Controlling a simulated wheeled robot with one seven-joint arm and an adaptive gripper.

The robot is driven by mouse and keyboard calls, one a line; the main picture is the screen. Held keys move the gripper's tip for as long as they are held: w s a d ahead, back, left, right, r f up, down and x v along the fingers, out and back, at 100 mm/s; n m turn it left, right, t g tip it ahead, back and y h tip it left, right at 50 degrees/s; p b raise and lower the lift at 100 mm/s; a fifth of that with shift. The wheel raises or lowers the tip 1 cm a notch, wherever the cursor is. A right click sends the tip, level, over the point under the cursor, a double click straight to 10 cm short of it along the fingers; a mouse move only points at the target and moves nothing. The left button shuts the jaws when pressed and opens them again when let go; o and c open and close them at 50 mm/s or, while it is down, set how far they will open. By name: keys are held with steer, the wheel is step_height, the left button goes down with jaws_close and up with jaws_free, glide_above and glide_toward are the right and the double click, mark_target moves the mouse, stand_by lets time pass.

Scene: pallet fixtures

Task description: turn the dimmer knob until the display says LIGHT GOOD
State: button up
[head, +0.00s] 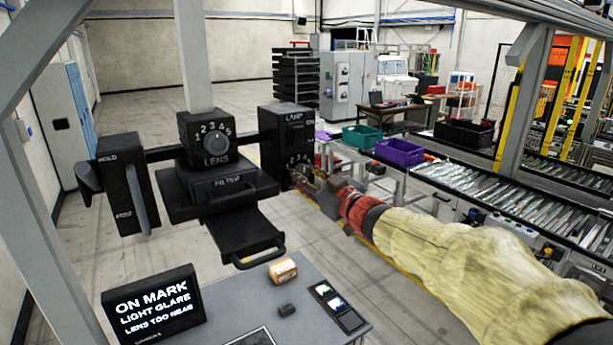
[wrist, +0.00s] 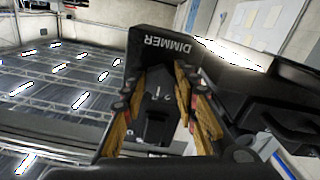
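The display (head: 152,305) at lower left in the head view reads ON MARK, LIGHT GLARE, LENS TOO NEAR. A black box labelled DIMMER (wrist: 165,45) stands straight ahead in the wrist view. My gripper (wrist: 159,72) points at this box, with its tan-padded fingers apart on either side of a dark area with small light marks. The dimmer knob cannot be told apart clearly there. In the head view my gripper (head: 316,180) is beside the black box labelled LAMP (head: 284,128), small and partly hidden by my arm. I cannot see whether the fingers touch the knob.
The LENS box (head: 203,140) with its grey knob, the FILTER drawer (head: 228,188) and the HOLD lever box (head: 128,195) are left of my arm. A wooden block (head: 283,271) lies on the grey table (head: 235,300). A conveyor (head: 500,195) runs at right.

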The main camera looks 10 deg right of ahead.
steer(key=c, duration=0.6)
steer(key=shift+o, duration=0.2)
steer(key=shift+f+b, duration=0.1)
steer(key=shift+b, duration=0.2)
steer(key=n+b, duration=0.2)
steer(key=shift+n, duration=0.4)
steer(key=shift+n+b, duration=1.1)
steer(key=shift+n, duration=0.4)
steer(key=o, duration=1.1)
steer(key=shift+o, duration=0.2)
